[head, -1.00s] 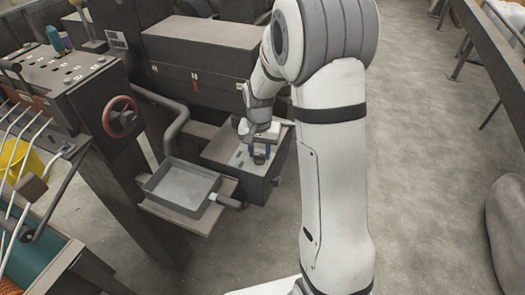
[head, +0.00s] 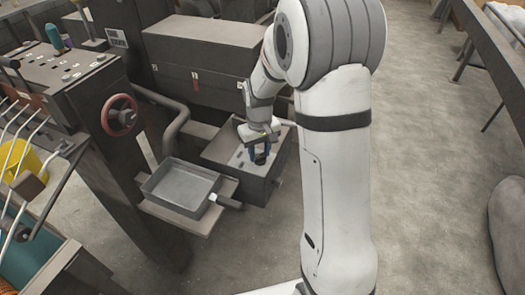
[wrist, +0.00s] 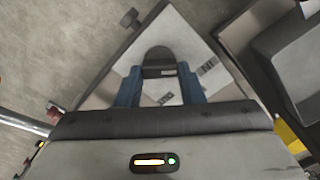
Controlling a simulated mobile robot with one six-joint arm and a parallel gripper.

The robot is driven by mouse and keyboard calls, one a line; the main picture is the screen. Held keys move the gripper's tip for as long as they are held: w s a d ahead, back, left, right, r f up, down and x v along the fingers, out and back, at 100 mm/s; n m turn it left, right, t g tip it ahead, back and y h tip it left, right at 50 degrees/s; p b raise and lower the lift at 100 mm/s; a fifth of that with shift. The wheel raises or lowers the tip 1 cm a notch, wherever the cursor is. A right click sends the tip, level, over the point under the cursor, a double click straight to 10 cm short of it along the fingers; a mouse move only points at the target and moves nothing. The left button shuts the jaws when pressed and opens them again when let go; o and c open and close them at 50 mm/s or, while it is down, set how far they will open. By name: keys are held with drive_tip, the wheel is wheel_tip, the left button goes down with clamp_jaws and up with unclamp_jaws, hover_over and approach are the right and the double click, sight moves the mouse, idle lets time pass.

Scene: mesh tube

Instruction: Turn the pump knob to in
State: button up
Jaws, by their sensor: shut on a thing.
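The pump knob (wrist: 158,64) is a dark, rounded knob on the pale top panel of a grey box (head: 219,152). My gripper (wrist: 157,85) points down at it, with its blue fingers on either side of the knob, shut on it. In the head view my gripper (head: 259,153) is over the box's top, and the knob is mostly hidden behind the fingers. Labels on the panel (wrist: 205,70) show beside the knob in the wrist view, one reading like "IN", partly covered by the fingers.
A grey open tray (head: 178,186) stands left of the box on a ledge. A red handwheel (head: 119,115) is on the machine at the left. A long dark case (head: 205,55) stands behind the box.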

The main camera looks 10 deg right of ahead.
sight(260, 154)
drive_tip(key=shift+s+f, duration=0.1)
idle(0.4)
drive_tip(key=o, duration=1)
drive_tip(key=shift+r, duration=0.25)
wheel_tip(260, 154, up, 8)
drive_tip(key=shift+f, duration=0.25)
